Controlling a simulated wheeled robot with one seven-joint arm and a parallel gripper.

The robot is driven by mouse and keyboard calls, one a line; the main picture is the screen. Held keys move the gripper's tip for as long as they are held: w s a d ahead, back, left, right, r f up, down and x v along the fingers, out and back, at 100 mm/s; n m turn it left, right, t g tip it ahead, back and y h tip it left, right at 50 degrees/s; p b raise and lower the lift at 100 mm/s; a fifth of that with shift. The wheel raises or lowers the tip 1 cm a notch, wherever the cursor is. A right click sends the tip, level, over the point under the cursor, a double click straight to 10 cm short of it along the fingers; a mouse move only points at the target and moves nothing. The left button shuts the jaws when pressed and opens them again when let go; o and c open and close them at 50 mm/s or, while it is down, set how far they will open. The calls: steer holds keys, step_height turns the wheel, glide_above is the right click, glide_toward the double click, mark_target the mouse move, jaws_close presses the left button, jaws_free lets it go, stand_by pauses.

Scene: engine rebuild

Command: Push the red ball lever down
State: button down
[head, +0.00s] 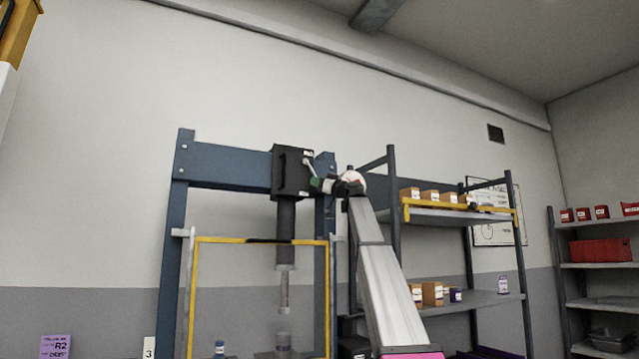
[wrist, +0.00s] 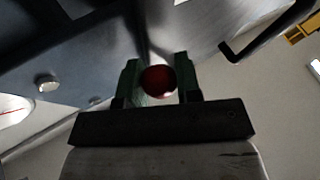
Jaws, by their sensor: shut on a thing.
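The red ball (wrist: 158,80) of the lever sits between the two green-padded fingers of my gripper (wrist: 160,82) in the wrist view. The gripper is shut on the ball. In the head view, my gripper (head: 318,184) is at the right side of the press's black head box (head: 291,172). A thin light lever (head: 309,164) shows there, running from near the box down to my gripper. The red ball is hidden by my gripper in the head view.
The blue press frame (head: 225,162) has a yellow-edged guard (head: 193,290) in front of its ram (head: 285,235). A shelf rack (head: 455,217) with small boxes stands close to the right of my arm. A second rack (head: 600,265) with red bins is farther right.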

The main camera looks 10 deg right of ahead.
stand_by(0.3)
steer(key=c, duration=0.8)
jaws_free()
steer(key=shift+s+f, duration=0.1)
steer(key=v, duration=1)
steer(key=shift+s+d, duration=0.25)
steer(key=shift+f, duration=0.1)
